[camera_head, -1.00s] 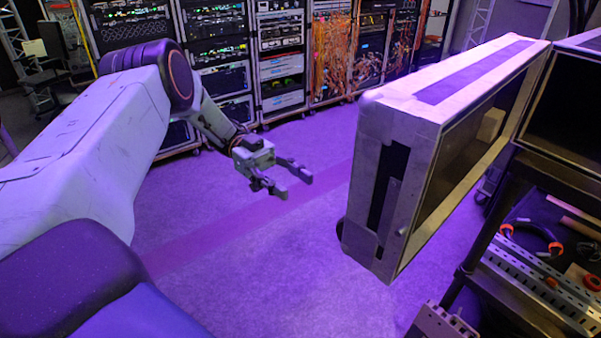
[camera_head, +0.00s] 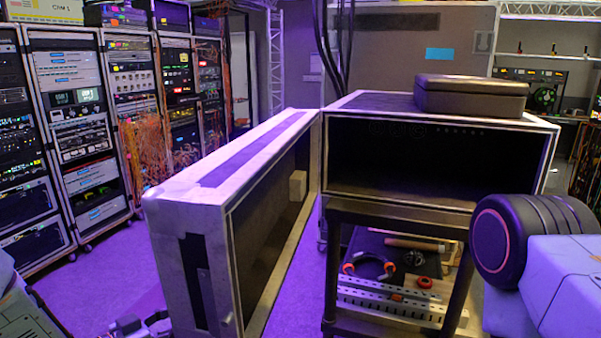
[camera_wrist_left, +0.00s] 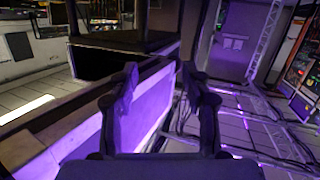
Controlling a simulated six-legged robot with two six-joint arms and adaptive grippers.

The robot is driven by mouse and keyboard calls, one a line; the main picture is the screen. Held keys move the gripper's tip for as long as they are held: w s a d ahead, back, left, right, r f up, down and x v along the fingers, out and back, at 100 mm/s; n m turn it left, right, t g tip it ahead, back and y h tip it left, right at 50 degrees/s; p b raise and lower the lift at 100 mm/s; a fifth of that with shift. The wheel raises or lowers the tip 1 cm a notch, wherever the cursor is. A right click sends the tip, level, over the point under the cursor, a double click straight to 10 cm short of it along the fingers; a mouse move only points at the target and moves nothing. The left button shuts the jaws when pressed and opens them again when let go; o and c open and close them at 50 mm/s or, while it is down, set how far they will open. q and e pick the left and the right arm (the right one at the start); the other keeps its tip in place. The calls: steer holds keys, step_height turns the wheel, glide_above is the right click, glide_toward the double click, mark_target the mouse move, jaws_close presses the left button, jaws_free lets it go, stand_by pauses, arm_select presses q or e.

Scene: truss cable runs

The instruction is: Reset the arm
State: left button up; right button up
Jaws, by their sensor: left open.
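My left gripper (camera_wrist_left: 160,85) shows in the left wrist view with its two dark fingers spread apart and nothing between them. Behind the fingers is a pale, purple-lit panel edge (camera_wrist_left: 78,126). In the head view only a small part of the left gripper (camera_head: 140,326) shows at the bottom edge, left of the open case door. My right arm (camera_head: 560,275) comes in at the right edge; its gripper is out of view.
A large white-edged door (camera_head: 215,182) stands swung open from a dark equipment case (camera_head: 435,160). A black box (camera_head: 470,97) lies on the case. A shelf below holds orange-handled cable (camera_head: 368,267) and perforated rails (camera_head: 390,303). Server racks (camera_head: 85,120) stand left, with purple floor between.

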arm_select(q)
steer(key=s+d+f+n+g+y+b, duration=0.25)
steer(key=s+f+n+g+y, duration=0.3)
steer(key=s+f, duration=0.95)
steer(key=s+f+g+y+b, duration=0.2)
steer(key=s+f+g+b, duration=0.1)
steer(key=s, duration=0.9)
steer(key=s+f+n+g+y+b, duration=0.1)
steer(key=s+f+g+y+b, duration=0.1)
steer(key=s+f+g+b, duration=0.2)
steer(key=s+f, duration=0.3)
steer(key=s, duration=0.5)
steer(key=shift+f+b, duration=0.4)
steer(key=shift+w+a, duration=0.15)
